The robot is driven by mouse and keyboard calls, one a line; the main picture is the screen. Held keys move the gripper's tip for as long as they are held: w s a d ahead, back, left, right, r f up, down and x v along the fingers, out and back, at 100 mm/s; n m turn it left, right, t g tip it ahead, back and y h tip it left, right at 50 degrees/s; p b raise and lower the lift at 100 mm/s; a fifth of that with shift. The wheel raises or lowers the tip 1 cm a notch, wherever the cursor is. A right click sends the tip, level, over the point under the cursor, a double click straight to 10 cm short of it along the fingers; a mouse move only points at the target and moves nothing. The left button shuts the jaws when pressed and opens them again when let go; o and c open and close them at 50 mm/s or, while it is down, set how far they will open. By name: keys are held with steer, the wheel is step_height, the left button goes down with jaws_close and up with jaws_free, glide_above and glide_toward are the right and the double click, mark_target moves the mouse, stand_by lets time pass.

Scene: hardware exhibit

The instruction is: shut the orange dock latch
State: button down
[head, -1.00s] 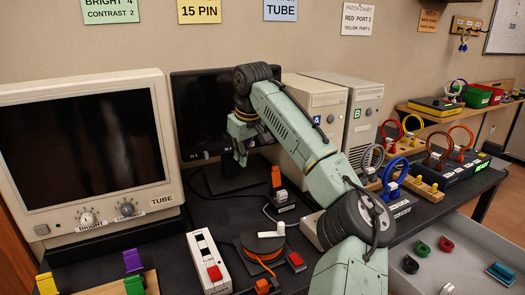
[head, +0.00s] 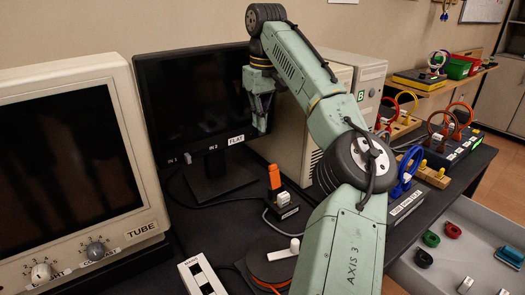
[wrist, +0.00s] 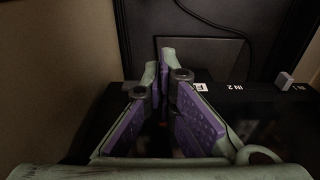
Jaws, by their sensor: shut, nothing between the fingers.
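The orange latch (head: 274,177) stands upright on a small dark dock (head: 282,205) with a pale block, in front of the flat monitor (head: 200,120). My gripper (head: 262,130) points down in front of the monitor's right side, above the latch in the picture and apart from it. Its fingers are shut and empty. In the wrist view the purple finger pads (wrist: 165,90) come together near the monitor's bezel with its IN 2 label (wrist: 236,87). I cannot make out the latch in the wrist view.
The tube monitor (head: 70,150) stands at left. A cable reel (head: 270,262) and a white switch box (head: 202,277) lie in front of the dock. Beige computer towers (head: 366,80) stand behind my arm. Coloured cable loops (head: 409,165) stand at right. A grey tray (head: 470,245) lies lower right.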

mark_target(274, 177)
stand_by(0.3)
step_height(274, 177, down, 9)
steer(key=s+d+p, duration=0.1)
steer(key=s, duration=0.1)
steer(key=shift+s+d+p, duration=0.3)
steer(key=shift+d+p, duration=0.05)
steer(key=shift+d, duration=0.05)
steer(key=shift+r, duration=0.1)
steer(key=shift+d, duration=0.1)
stand_by(0.3)
